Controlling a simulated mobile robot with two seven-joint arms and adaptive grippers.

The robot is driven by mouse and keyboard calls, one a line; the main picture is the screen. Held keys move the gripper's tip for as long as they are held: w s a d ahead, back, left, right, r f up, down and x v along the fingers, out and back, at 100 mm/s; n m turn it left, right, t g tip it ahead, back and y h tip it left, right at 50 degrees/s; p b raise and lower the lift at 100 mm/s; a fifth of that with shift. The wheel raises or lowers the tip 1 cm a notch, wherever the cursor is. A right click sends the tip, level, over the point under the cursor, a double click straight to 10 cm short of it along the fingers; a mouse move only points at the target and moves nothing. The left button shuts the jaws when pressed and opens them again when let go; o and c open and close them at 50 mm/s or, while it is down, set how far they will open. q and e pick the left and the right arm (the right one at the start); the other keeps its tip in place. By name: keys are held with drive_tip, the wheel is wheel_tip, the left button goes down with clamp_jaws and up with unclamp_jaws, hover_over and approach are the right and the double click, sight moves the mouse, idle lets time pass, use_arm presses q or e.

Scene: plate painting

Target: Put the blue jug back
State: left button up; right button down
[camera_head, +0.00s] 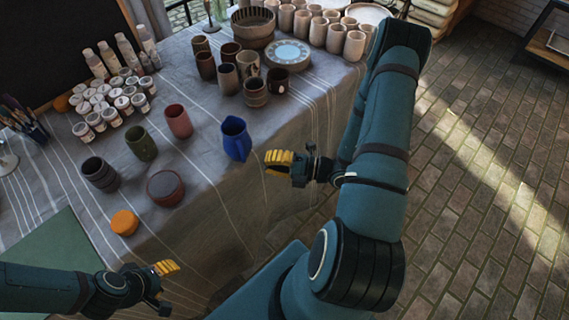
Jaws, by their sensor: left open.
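The blue jug (236,139) stands upright on the cloth-covered table, near its right front edge. My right gripper (276,162) is just right of the jug, beyond the table edge and apart from it. Its yellow fingers point toward the jug and hold nothing that I can see; how far apart they are is unclear. My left gripper (166,268) is open and empty at the lower left, by the table's front edge, well away from the jug.
Near the jug stand a red cup (178,121), a green cup (141,143), a dark striped cup (100,174), a reddish-brown pot (165,188) and an orange disc (124,223). Several brown mugs (254,92) and a blue-white plate (288,54) lie behind. Cloth around the jug is clear.

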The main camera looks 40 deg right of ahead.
sight(248, 141)
drive_tip(key=w+a+b, duration=0.1)
drive_tip(key=w, duration=0.5)
drive_tip(key=shift+w+a, duration=0.25)
drive_tip(key=shift+w, duration=0.05)
drive_tip(key=shift+w+d+p, duration=0.15)
drive_tip(key=shift+w+p, duration=0.2)
drive_tip(key=shift+w, duration=0.8)
drive_tip(key=shift+w+d+p, duration=0.15)
drive_tip(key=shift+w+p, duration=0.15)
drive_tip(key=shift+w, duration=0.85)
